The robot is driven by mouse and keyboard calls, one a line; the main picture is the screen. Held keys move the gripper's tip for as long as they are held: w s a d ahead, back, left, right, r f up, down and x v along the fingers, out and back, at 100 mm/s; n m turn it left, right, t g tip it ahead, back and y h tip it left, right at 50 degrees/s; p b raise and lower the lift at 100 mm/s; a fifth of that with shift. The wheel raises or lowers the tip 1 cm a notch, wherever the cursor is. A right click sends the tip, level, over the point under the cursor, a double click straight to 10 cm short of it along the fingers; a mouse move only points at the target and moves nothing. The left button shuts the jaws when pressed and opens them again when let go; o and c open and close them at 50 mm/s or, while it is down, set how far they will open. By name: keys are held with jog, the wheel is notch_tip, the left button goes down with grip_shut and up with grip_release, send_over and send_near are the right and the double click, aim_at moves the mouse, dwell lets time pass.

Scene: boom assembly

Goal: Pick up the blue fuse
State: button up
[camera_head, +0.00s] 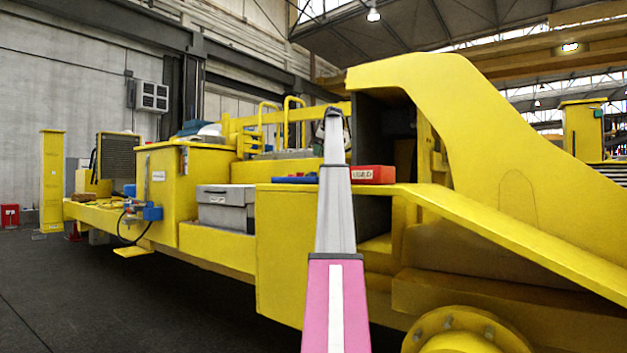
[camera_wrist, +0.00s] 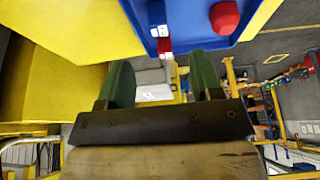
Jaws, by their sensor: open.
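In the wrist view, a blue tray (camera_wrist: 200,38) lies at the top of the picture, beyond my fingertips. In it are a rounded red piece (camera_wrist: 225,17) and a small blue-grey piece with a white socketed face (camera_wrist: 158,30), with red below it. I cannot tell for sure whether this piece is the blue fuse. My gripper (camera_wrist: 160,78) is open, its two green fingers apart with nothing between them. In the head view, the blue tray (camera_head: 297,180) sits on the yellow boom deck, left of my arm. No separate blue fuse can be made out there.
A red box with a white label (camera_head: 374,174) stands on the deck right of my arm. A grey case (camera_head: 226,208) sits on the lower ledge to the left. The tall yellow boom side (camera_head: 480,130) rises at the right. Floor (camera_head: 60,290) is open at the left.

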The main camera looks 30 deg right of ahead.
jog(key=x, duration=0.5)
jog(key=shift+w+r, duration=0.1)
jog(key=shift+w, duration=0.1)
jog(key=shift+w+x, duration=0.15)
jog(key=shift+x, duration=1.35)
jog(key=shift+w+x, duration=0.2)
jog(key=shift+x, duration=1.25)
jog(key=shift+r, duration=0.15)
jog(key=shift+c, duration=0.3)
jog(key=c, duration=0.9)
